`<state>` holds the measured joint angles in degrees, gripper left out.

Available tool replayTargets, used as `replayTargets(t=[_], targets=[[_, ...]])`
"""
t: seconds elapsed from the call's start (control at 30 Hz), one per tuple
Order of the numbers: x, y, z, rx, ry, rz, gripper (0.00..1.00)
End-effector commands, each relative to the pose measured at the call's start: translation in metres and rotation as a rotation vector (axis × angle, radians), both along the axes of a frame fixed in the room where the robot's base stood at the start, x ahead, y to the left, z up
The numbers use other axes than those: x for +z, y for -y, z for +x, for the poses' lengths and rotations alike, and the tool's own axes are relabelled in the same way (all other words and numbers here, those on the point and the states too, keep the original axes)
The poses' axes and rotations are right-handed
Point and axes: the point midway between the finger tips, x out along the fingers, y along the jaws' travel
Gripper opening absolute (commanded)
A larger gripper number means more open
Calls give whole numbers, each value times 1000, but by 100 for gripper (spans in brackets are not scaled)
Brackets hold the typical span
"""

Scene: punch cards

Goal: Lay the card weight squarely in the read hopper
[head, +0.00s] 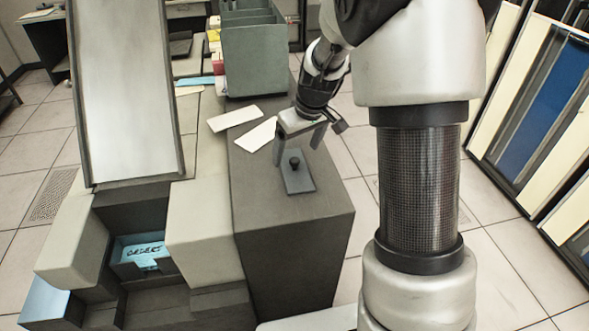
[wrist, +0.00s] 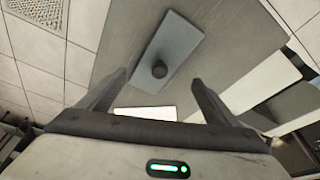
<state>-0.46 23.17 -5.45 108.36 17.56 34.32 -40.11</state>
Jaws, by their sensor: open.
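The card weight (head: 298,179) is a flat grey plate with a dark round knob. It lies on the dark counter top beside the machine, and it also shows in the wrist view (wrist: 172,45). My gripper (head: 299,142) is open and empty, above and a little behind the weight. In the wrist view my open fingers (wrist: 158,80) point toward the weight, with the knob ahead of and between them, apart from both. The read hopper appears to be the recess (head: 140,250) at the lower left, with blue cards (head: 146,254) bearing handwriting inside.
Loose cream cards (head: 234,118) lie on the counter behind the weight. A grey-green file box (head: 254,60) stands farther back. A tall sloped panel (head: 125,90) rises behind the recess. Pale machine blocks (head: 203,230) flank the recess. The counter around the weight is clear.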

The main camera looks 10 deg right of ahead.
Motion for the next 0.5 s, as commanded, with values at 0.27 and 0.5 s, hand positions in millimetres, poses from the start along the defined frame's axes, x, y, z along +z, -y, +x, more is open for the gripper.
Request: replayTargets(t=[0.27,0.5], targets=[[-36,-2,8,-1,-3,0,84],[-50,-4,13,0,0,0,84]])
